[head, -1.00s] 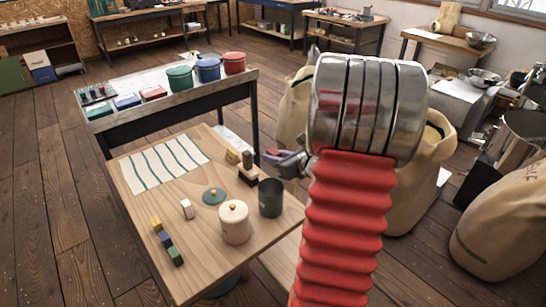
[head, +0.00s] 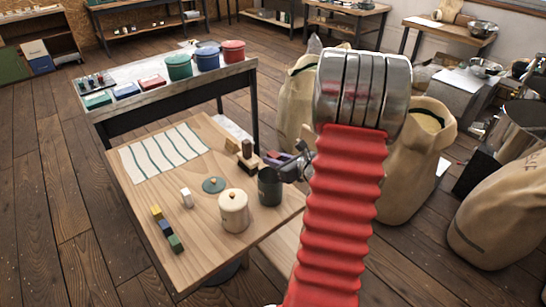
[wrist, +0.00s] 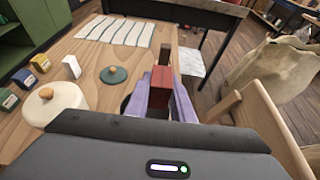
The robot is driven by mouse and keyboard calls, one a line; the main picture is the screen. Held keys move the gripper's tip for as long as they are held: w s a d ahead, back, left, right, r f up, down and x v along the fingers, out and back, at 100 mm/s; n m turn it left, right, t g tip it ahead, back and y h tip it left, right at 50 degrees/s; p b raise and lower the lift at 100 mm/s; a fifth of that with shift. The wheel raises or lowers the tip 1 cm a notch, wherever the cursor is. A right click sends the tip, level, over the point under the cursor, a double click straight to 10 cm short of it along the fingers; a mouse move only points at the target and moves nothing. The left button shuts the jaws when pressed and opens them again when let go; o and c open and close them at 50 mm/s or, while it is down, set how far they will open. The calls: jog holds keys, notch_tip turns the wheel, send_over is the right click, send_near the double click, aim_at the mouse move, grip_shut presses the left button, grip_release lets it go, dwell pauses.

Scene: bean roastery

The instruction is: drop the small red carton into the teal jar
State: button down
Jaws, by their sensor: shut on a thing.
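The small red carton (wrist: 160,86) is held upright between the purple fingers of my gripper (wrist: 161,100) in the wrist view. In the head view my gripper (head: 278,160) is at the top of the dark teal jar (head: 269,188), over its rim. The jar stands open on the wooden table. In the wrist view the carton and fingers hide most of the jar, and only a dark part of it shows beside the left finger. I cannot tell whether the carton's lower end is inside the mouth. The jar's teal lid (head: 213,185) lies flat on the table to its left.
A cream lidded canister (head: 233,212) stands just left of the jar. A brown stamp-like piece (head: 247,158) stands behind it. A white block (head: 186,198), several coloured blocks (head: 165,228) and a striped cloth (head: 165,151) lie farther left. Sacks (head: 410,175) stand to the right.

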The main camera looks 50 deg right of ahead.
jog(key=c, duration=1.5)
grip_release()
jog(key=shift+o, duration=0.2)
jog(key=shift+s, duration=0.1)
jog(key=v, duration=1.3)
jog(key=shift+s, duration=0.3)
jog(key=shift+a+r, duration=0.1)
jog(key=shift+a, duration=0.05)
